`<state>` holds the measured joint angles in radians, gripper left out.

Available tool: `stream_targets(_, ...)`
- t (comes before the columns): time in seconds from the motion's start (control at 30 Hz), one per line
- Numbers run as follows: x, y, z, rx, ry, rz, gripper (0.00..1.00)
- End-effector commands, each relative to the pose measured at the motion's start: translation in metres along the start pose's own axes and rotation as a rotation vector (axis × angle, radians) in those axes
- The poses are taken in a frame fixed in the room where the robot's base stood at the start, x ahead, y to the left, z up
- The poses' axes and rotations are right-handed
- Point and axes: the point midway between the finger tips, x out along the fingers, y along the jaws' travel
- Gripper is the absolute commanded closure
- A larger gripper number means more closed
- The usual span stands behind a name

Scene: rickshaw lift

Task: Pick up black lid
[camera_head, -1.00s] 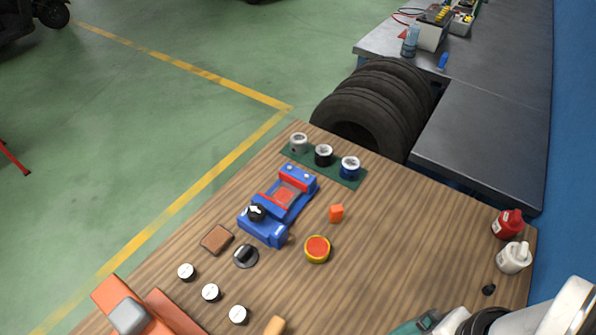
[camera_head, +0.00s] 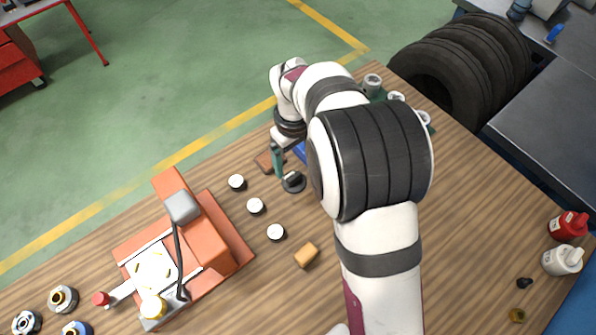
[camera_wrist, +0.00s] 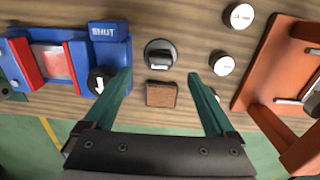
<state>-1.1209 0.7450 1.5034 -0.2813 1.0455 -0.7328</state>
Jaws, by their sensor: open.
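The black lid (camera_head: 293,182) is a round black disc with a raised bar-like handle, lying flat on the wooden table. It also shows in the wrist view (camera_wrist: 160,55), at top centre. My gripper (camera_wrist: 157,75) is open and empty, with its two teal fingers spread on either side of the picture's centre. The lid lies just beyond the fingertips, about midway between them, and is not held. In the head view, my gripper (camera_head: 279,162) is close to the lid at its upper left.
A brown block (camera_wrist: 161,94) lies beside the lid. A blue and red device (camera_wrist: 62,60) with a black knob stands left, and an orange machine (camera_wrist: 284,62) right, in the wrist view. Several white-topped round pieces (camera_head: 255,206) and a tan block (camera_head: 306,256) are nearby.

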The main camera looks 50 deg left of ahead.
Motion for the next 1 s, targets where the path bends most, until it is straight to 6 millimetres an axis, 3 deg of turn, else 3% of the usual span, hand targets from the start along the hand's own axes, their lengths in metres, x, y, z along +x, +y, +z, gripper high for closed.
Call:
stream_targets(0.4, 0.069, -0.001, -0.002, 0.002, 0.0, -0.001, 0.1)
stream_targets(0.67, 0.073, -0.001, -0.002, 0.003, 0.002, 0.0, 0.1)
stream_targets(1.0, 0.073, -0.001, -0.002, 0.003, 0.001, 0.0, 0.71)
